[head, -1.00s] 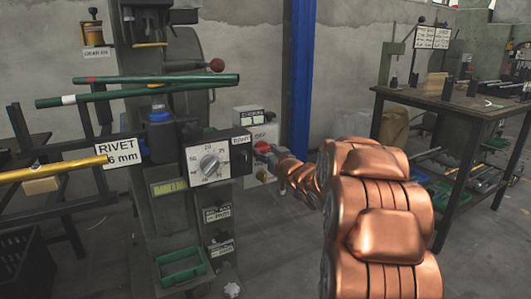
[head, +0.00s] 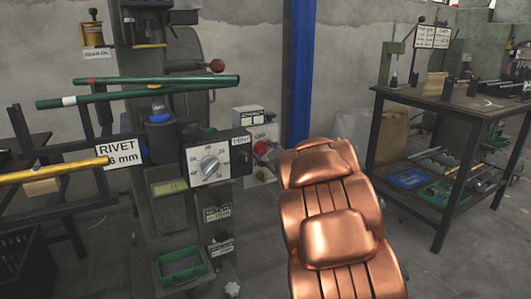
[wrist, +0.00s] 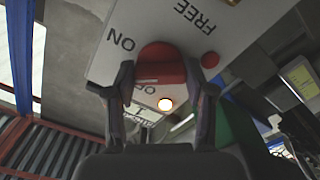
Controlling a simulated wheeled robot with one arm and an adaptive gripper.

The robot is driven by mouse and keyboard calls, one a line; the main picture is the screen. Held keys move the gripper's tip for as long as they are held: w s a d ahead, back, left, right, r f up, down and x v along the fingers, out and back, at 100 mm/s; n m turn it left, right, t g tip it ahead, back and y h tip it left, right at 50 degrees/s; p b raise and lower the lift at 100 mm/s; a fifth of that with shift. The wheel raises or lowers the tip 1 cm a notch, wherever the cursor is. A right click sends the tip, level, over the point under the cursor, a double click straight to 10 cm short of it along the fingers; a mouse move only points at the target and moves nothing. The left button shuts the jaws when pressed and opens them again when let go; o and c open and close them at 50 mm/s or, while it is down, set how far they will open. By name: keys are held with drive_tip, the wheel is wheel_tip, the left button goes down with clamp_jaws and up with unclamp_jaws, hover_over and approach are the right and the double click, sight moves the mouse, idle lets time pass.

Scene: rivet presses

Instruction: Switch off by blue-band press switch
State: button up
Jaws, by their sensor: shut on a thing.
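The press (head: 170,215) with blue bands (head: 159,116) stands left of centre in the head view. The box face there (wrist: 177,30) reads ON, OFF and FREE upside down, OFF partly covered by the handle and fingers. A lit round lamp (wrist: 165,104) shows beyond it. My copper arm hides the gripper in the head view.
A dial box (head: 217,159) sits left of the switch. Green tubes (head: 150,90) and a yellow tube (head: 50,172) stick out at left. A blue post (head: 299,70) stands behind. A workbench (head: 450,105) is at right, with open floor before it.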

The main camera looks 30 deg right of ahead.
drive_tip(key=n, duration=0.5)
drive_tip(key=shift+f+n+b, duration=0.15)
drive_tip(key=shift+n+b, duration=0.25)
drive_tip(key=n+b, duration=0.1)
drive_tip(key=n, duration=0.3)
drive_tip(key=shift+n, duration=0.4)
drive_tip(key=o, duration=1.2)
drive_tip(key=shift+c, duration=0.2)
drive_tip(key=shift+s, duration=0.1)
drive_tip(key=s+a, duration=0.1)
drive_tip(key=s, duration=1)
drive_tip(key=shift+s, duration=0.35)
drive_tip(key=shift+r, duration=0.2)
